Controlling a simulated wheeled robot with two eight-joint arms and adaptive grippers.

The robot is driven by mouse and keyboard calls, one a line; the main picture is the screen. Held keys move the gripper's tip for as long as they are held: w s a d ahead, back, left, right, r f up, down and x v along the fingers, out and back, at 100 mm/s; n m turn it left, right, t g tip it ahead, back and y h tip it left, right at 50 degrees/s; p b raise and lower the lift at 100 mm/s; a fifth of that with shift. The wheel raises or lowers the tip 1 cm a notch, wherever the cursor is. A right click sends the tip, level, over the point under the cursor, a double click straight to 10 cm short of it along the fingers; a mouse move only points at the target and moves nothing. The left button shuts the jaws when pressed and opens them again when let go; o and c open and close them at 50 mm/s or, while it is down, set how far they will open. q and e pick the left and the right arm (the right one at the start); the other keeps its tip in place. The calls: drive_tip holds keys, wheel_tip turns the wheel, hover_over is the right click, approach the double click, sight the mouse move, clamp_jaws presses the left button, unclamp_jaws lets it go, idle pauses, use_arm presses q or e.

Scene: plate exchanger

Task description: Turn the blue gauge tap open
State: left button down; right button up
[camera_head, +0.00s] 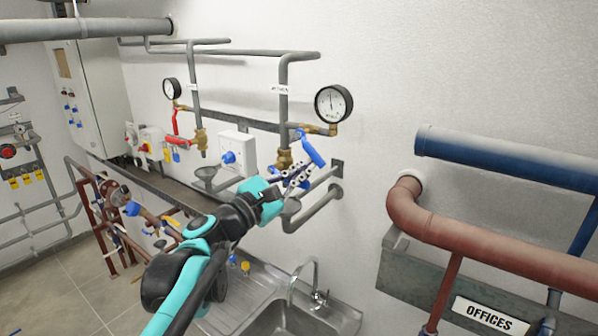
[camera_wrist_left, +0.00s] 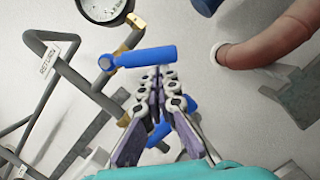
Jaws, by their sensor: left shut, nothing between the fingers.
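The blue gauge tap (camera_head: 312,149) is a lever on the brass branch below the right-hand pressure gauge (camera_head: 333,104). In the head view the lever slants down to the right. It also shows in the left wrist view (camera_wrist_left: 143,57), lying across the picture just beyond my fingertips. My left gripper (camera_head: 301,171) is shut and empty, just below the lever in the head view. Its fingertips also show in the left wrist view (camera_wrist_left: 161,72), close to the lever; I cannot tell whether they touch it. My right gripper is not in view.
Another blue handle (camera_wrist_left: 168,122) lies behind my left fingers. A second gauge (camera_head: 172,88) with a red lever (camera_head: 176,122) is to the left. Grey pipes run around the tap. A sink (camera_head: 290,318) is below; a red-brown pipe (camera_head: 480,245) and blue pipe (camera_head: 500,160) are at right.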

sight(317, 159)
use_arm(q)
drive_tip(key=n, duration=0.1)
drive_tip(key=s+d+r+n, duration=0.1)
drive_tip(key=n, duration=0.1)
drive_tip(key=n+t, duration=0.1)
drive_tip(key=shift+s+d+r, duration=0.15)
drive_tip(key=shift+d+r, duration=0.15)
drive_tip(key=shift+d, duration=0.05)
drive_tip(key=shift+s+d+r+n+t+y+p, duration=0.1)
drive_tip(key=shift+d+r+n+t+y+p, duration=0.15)
drive_tip(key=shift+n, duration=0.6)
drive_tip(key=shift+s+d+r+n+t+y+p, duration=0.15)
drive_tip(key=shift+r+n+y, duration=0.25)
drive_tip(key=shift+n, duration=0.5)
drive_tip(key=shift+s+d+r+n+t+y+p, duration=0.1)
drive_tip(key=shift+r+n+t+y, duration=0.15)
drive_tip(key=shift+n, duration=0.6)
